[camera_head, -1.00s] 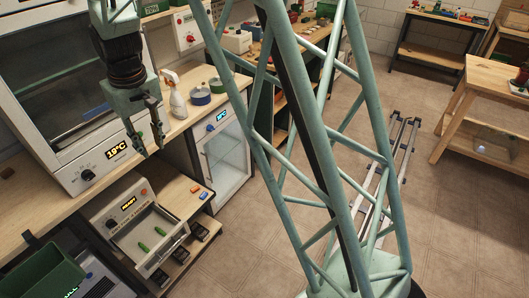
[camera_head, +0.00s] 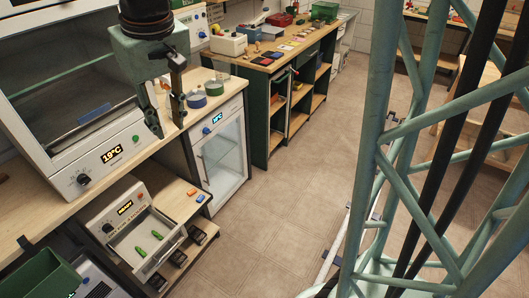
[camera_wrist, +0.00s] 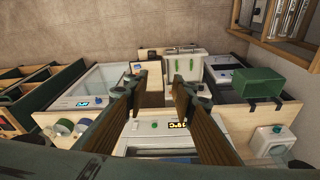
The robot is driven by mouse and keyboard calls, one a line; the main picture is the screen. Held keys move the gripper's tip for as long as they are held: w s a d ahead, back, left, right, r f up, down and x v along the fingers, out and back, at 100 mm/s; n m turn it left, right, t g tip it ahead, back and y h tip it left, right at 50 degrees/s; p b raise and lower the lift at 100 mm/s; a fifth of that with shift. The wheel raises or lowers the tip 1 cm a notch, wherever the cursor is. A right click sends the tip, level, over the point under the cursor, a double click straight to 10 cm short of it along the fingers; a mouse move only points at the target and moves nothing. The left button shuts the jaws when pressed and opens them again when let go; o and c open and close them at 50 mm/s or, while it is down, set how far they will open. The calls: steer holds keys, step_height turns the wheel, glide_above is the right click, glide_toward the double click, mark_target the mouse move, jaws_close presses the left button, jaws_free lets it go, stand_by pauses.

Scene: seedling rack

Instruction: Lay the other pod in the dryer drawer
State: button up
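Two green pods lie apart in the pulled-out, pale dryer drawer (camera_head: 168,245): one pod (camera_head: 156,235) further back, the other pod (camera_head: 140,251) nearer the front left. The drawer's dryer (camera_head: 118,210) has a lit display and stands below the counter. In the wrist view both pods (camera_wrist: 183,65) show in the open drawer (camera_wrist: 183,77), beyond my fingers. My gripper (camera_head: 168,128) is open and empty, pointing down, its fingers apart. It is well above the drawer and up and right of it in the head view.
A glass-fronted cabinet with a 19°C display (camera_head: 110,154) stands on the counter behind my gripper. A small glass-door fridge (camera_head: 220,160) is right of the drawer. A green bin (camera_head: 40,275) is at the lower left. Orange and blue blocks (camera_head: 198,196) lie beside the dryer.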

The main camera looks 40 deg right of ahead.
steer(key=s+d+r, duration=0.2)
steer(key=s, duration=0.8)
steer(key=s+d+r+m+t, duration=0.1)
steer(key=s+d+r, duration=0.1)
steer(key=s, duration=0.8)
steer(key=s+d+r, duration=0.1)
steer(key=s+r, duration=0.2)
steer(key=s, duration=0.7)
steer(key=shift+s+d+r+m, duration=0.2)
steer(key=shift+d+r+m, duration=0.1)
steer(key=shift+d+r, duration=0.1)
steer(key=shift+w+r, duration=0.1)
steer(key=shift+c, duration=0.2)
